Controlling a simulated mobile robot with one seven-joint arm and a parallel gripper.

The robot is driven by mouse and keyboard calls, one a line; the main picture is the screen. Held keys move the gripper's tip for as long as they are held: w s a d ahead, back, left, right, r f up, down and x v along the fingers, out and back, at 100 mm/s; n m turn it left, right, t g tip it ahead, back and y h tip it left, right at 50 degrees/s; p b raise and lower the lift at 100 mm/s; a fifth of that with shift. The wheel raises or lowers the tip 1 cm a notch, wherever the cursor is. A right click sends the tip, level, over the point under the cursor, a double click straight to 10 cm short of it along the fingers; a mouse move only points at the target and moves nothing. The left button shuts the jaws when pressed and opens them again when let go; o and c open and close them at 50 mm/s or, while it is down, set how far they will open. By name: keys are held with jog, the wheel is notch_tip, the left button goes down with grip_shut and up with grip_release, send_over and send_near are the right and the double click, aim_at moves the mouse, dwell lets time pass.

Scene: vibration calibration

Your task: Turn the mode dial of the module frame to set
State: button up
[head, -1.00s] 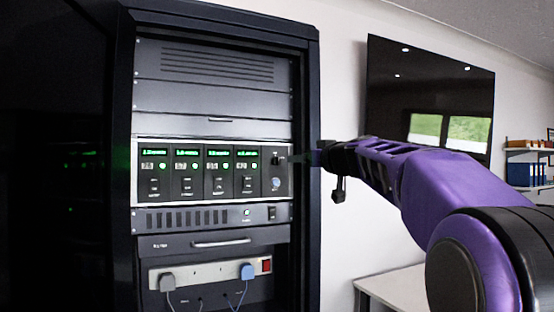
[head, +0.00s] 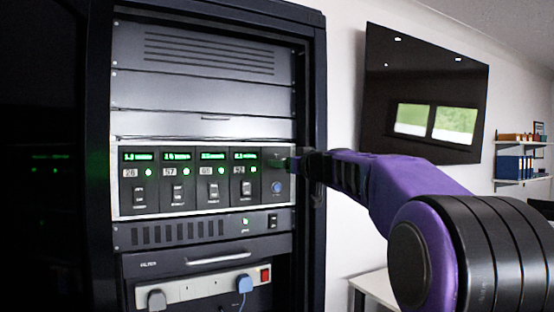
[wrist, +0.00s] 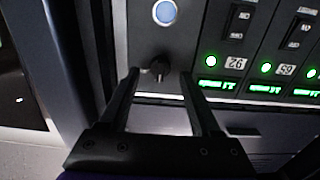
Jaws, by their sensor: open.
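The module frame (head: 120,190) is a light-rimmed panel in the rack, with several green-lit modules and a dark control strip at its right end. The mode dial (wrist: 158,68) is a small dark knob on that strip, below a round blue button (wrist: 165,12) in the wrist view. My gripper (wrist: 159,75) is open, with one fingertip on each side of the dial and gaps visible between. I cannot tell how deep the fingertips reach around it. In the head view my gripper (head: 286,163) is at the strip's upper part and largely hides the dial. The dial's set mark is not readable.
The rack's right post (head: 316,110) stands close beside my gripper. A power strip (head: 205,287) with plugs is lower in the rack. A wall screen (head: 425,90) and a shelf with binders (head: 515,167) are at the right.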

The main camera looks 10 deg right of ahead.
jog(key=shift+w+a, duration=0.2)
jog(key=shift+w, duration=0.3)
jog(key=shift+c, duration=0.2)
grip_shut()
